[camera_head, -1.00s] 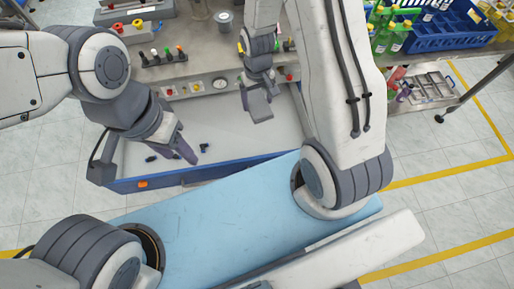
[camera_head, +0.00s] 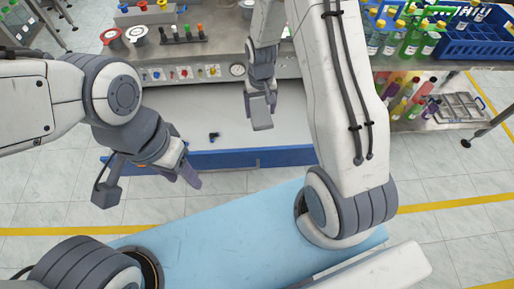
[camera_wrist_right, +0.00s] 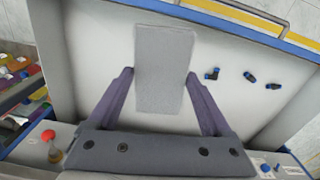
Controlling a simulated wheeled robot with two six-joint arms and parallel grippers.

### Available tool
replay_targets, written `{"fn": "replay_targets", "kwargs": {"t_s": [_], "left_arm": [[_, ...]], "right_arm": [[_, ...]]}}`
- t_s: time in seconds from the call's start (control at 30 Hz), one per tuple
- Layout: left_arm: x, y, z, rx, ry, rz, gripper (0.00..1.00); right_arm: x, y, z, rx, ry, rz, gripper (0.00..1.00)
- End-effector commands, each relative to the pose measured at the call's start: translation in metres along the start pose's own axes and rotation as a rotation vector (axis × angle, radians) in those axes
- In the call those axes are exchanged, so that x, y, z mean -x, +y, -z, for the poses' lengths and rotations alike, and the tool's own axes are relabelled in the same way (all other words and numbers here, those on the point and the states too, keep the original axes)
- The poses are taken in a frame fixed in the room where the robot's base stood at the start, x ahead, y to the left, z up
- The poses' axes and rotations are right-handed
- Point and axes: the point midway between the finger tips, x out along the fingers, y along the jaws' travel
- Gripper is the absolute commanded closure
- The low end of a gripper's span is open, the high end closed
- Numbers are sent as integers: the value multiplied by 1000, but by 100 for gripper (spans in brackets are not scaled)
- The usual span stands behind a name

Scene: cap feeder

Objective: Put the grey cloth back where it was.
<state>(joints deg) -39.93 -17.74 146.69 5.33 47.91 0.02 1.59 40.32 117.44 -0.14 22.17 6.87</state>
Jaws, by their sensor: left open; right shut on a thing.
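The grey cloth (camera_wrist_right: 164,60) is a flat, pale grey rectangle between the fingers of my right gripper (camera_wrist_right: 160,76) in the right wrist view. In the head view it shows as a small grey piece (camera_head: 261,113) at the tip of my right gripper (camera_head: 260,92). The right gripper is shut on it, above the white tray (camera_head: 285,125) of the machine. My left gripper (camera_head: 148,184) is open and empty, in front of the tray's blue front wall at the left.
Small black-blue fittings (camera_head: 214,136) lie in the tray; the right wrist view shows several (camera_wrist_right: 250,78). The machine's button panel (camera_head: 190,72) stands behind the tray. A blue crate (camera_head: 480,38) and coloured bottles (camera_head: 415,35) are at the right. A light blue surface (camera_head: 225,235) is in front.

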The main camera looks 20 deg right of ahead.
Motion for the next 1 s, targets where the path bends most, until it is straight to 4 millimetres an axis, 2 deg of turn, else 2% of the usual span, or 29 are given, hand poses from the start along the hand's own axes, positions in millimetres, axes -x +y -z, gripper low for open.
{"fn": "replay_targets", "kwargs": {"t_s": [0.03,0.1,0.2,0.33,0.57,0.8,1.0], "left_arm": [[-34,-2,-2,0,0,0,50],[-56,-4,-3,0,0,0,50],[-82,-6,-4,-1,0,0,50],[-106,-8,-6,-1,1,0,50],[-121,-9,-6,-1,1,0,50],[-124,-9,-6,-1,1,0,50],[-126,-9,-6,-1,1,0,50]], "right_arm": [[-33,0,8,-19,2,0,68],[-53,1,17,-44,2,0,68],[-76,1,29,-76,2,0,68],[-97,2,40,-108,2,0,68],[-113,1,48,-134,-2,0,68],[-155,2,48,-135,-4,-1,68],[-172,1,49,-135,-1,0,68]]}}
